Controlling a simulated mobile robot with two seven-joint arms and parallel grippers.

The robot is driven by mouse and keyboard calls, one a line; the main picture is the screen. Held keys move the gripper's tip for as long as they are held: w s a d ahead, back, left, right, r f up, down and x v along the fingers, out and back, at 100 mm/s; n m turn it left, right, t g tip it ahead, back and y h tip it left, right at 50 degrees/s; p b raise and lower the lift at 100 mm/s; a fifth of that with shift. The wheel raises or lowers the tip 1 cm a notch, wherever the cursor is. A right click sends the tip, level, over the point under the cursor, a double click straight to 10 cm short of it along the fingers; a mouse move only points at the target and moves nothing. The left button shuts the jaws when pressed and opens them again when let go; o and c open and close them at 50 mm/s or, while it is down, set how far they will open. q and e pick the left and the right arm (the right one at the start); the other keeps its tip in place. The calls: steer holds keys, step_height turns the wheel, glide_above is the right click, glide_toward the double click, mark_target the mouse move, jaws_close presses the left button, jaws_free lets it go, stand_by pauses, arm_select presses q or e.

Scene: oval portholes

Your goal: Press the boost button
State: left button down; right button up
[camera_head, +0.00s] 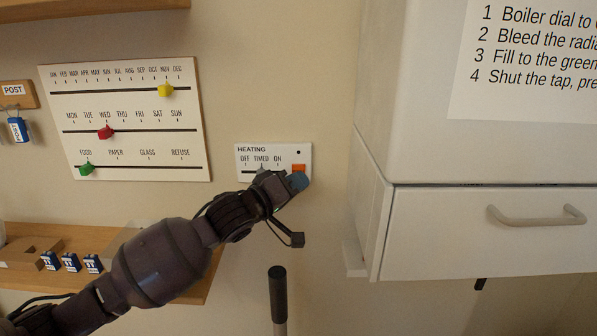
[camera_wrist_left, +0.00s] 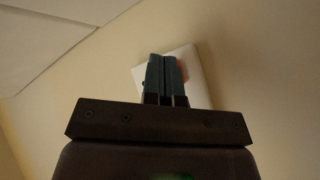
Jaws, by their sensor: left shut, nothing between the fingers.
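The white heating panel (camera_head: 246,161) is on the wall, marked OFF, TIMED and ON. An orange button (camera_head: 299,167), the only button I see on the panel, is at its right end; any boost label is not readable. A small dark dot is above it. My left gripper (camera_head: 298,181) is shut and empty, its blue-grey fingertips just below the button and overlapping its lower edge. In the left wrist view the shut fingers (camera_wrist_left: 166,76) lie in front of the panel (camera_wrist_left: 196,82), with a bit of the orange button (camera_wrist_left: 183,72) showing beside them. I cannot tell whether they touch it.
A white cabinet (camera_head: 450,235) with a drawer handle juts out at the right. A calendar board (camera_head: 130,105) with coloured sliders hangs at the left, above a wooden shelf (camera_head: 200,284) with small blue tags. A dark upright handle (camera_head: 278,295) stands below the panel.

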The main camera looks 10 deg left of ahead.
steer(key=shift+s+f, duration=0.15)
steer(key=shift+s, duration=0.15)
arm_select(q)
steer(key=shift+w+p, duration=0.3)
steer(key=shift+w, duration=0.15)
arm_select(e)
steer(key=shift+w+r, duration=0.35)
steer(key=shift+r, duration=0.15)
arm_select(q)
steer(key=shift+w+a, duration=0.1)
steer(key=shift+w, duration=0.05)
arm_select(e)
steer(key=shift+s, duration=0.1)
